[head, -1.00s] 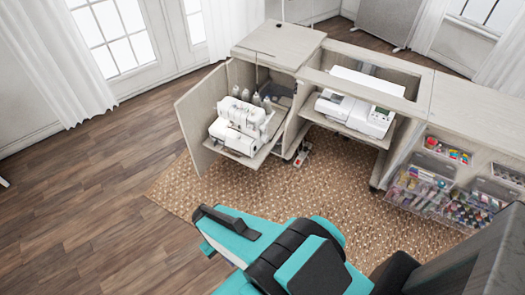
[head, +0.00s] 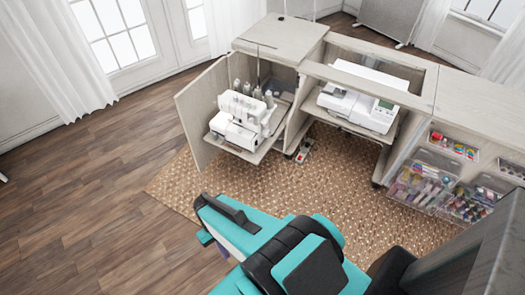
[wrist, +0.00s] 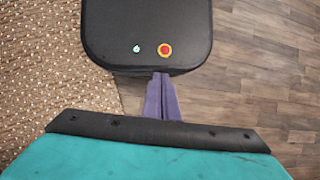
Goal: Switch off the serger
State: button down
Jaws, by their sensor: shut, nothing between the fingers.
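The serger (head: 238,122) is a white machine with several thread cones on top. It stands on a pull-out shelf (head: 243,151) in the open left bay of the sewing cabinet in the head view. Its switch is too small to make out. My gripper is far from the serger, down near the front of the picture, mostly hidden behind my arm in the head view. In the wrist view my gripper (wrist: 162,100) shows purple fingers closed together, empty, above the floor beside my own body. The serger is not in the wrist view.
The cabinet door (head: 200,112) stands open left of the serger. A white sewing machine (head: 357,105) sits in the middle bay. Clear bins (head: 422,183) stick out at the right. A foot pedal (head: 304,150) lies on the woven rug (head: 300,190). Floor at left is clear.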

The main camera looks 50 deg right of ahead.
jog(key=w+d+f+m+t+y+b, duration=0.2)
jog(key=w+d+f+m+y+b, duration=0.1)
jog(key=w+f+b, duration=0.3)
jog(key=w+d+f+m+t+y+b, duration=0.2)
jog(key=w+d+f+b, duration=0.15)
jog(key=w+b, duration=0.4)
jog(key=w+d+f+m+t+y+b, duration=0.1)
jog(key=w+d+f+m+t+b, duration=0.15)
jog(key=w+d+b, duration=0.35)
jog(key=w+d+f+m+t+y+b, duration=0.1)
jog(key=w+d+t+b, duration=0.3)
jog(key=d, duration=0.4)
jog(key=w+d+m+t+h+b, duration=0.1)
jog(key=d+m+t+b, duration=0.15)
jog(key=d+b, duration=0.45)
jog(key=w+d+m+t+b, duration=0.1)
jog(key=d+t+b, duration=0.2)
jog(key=d, duration=0.8)
jog(key=s+d+r+t+h+b, duration=0.1)
jog(key=s+d+b, duration=0.1)
jog(key=d, duration=0.4)
jog(key=s+d+r+m+t+h+b, duration=0.1)
jog(key=s+d+r+t+b, duration=0.1)
jog(key=d+b, duration=0.2)
jog(key=s+d+r+m+t+h+b, duration=0.1)
jog(key=s+d+r+t+b, duration=0.1)
jog(key=d, duration=0.8)
jog(key=shift+s+h+b, duration=0.3)
jog(key=shift+s+b, duration=0.2)
jog(key=shift+b, duration=0.25)
